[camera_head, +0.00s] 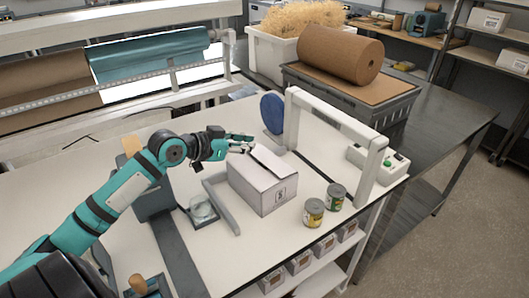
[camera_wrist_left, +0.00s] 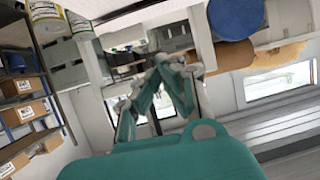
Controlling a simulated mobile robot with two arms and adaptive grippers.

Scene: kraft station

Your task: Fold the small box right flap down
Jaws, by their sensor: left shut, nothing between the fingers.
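The small box (camera_head: 263,187) is a white carton standing on the white table, right of a grey angled guide. Its top looks mostly covered by pale flaps, with a dark line along the upper right edge; I cannot tell exactly how the right flap lies. My left gripper (camera_head: 247,144) is shut and empty at the far left top edge of the box; I cannot tell whether it touches. In the left wrist view, the left gripper's fingers (camera_wrist_left: 158,88) show close together, with nothing between them. My right gripper is in neither view.
A white frame (camera_head: 338,122) with a blue disc (camera_head: 272,113) stands behind and right of the box. Two cans (camera_head: 313,212) stand at the box's right front. A brown roll (camera_head: 340,54) lies on a grey crate at the back. The front left tabletop is partly clear.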

